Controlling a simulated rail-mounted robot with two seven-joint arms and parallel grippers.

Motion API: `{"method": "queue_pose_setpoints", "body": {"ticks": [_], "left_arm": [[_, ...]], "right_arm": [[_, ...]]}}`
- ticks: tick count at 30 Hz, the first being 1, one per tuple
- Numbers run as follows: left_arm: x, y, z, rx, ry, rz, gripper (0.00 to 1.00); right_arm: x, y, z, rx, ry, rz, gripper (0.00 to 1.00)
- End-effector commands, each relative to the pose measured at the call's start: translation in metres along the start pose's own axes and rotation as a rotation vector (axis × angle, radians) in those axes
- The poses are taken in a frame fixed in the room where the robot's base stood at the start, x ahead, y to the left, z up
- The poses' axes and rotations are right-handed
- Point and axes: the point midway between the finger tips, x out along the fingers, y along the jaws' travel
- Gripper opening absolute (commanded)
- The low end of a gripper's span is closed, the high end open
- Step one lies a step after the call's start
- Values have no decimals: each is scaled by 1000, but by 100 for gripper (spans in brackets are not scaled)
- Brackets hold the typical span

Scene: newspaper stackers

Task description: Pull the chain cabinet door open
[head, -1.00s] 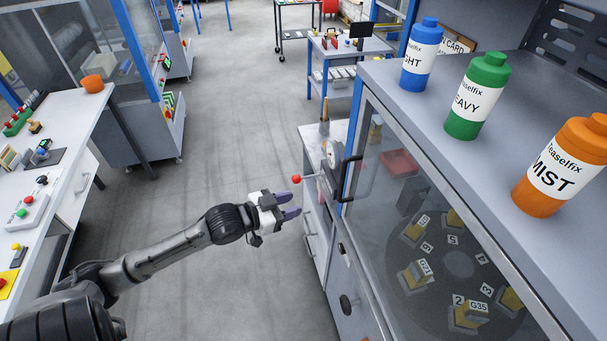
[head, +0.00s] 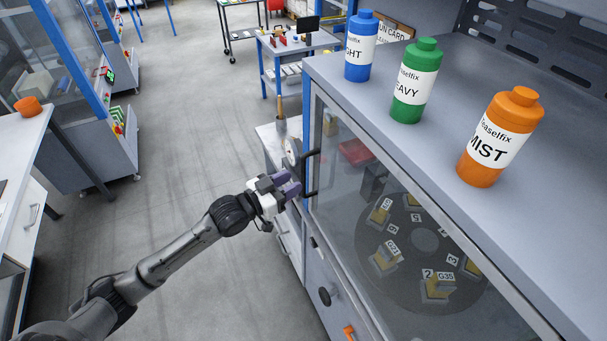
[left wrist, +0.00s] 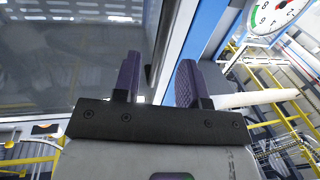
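The cabinet door (head: 345,215) is a glass panel in a grey frame on the right in the head view, and it looks shut. A black bar handle (head: 312,153) stands upright at its far left edge. My left gripper (head: 292,184) is just left of the handle's lower end. Its two purple fingers are apart, and I see nothing held between them. The left wrist view shows the open fingers (left wrist: 158,82) beside the glass and a grey frame edge. The handle is not clear there, so I cannot tell whether they touch. My right gripper is out of view.
A gauge (head: 291,150) sits beyond the gripper; it also shows in the left wrist view (left wrist: 272,15). Blue, green and orange bottles (head: 414,82) stand on the cabinet top (head: 440,150). A round dark turntable (head: 425,240) is behind the glass. The floor (head: 190,130) to the left is clear.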

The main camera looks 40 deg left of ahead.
Motion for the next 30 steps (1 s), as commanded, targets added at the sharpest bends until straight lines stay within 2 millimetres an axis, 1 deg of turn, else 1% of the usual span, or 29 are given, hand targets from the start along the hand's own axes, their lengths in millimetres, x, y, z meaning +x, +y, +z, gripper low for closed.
{"method": "queue_pose_setpoints", "body": {"ticks": [1,6,12,17,25,26,30], "left_arm": [[8,0,-1,-2,2,-1,39],[29,0,0,-1,0,-1,39],[43,0,0,-1,0,0,39],[47,0,0,-1,-1,0,39],[47,0,0,-1,-1,0,39],[47,0,0,-1,-1,0,38],[47,0,0,-1,-1,0,24]], "right_arm": [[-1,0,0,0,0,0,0],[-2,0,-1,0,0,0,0],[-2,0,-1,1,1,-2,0],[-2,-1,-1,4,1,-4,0],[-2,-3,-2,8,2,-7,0],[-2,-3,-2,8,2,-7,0],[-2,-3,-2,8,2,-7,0]]}}
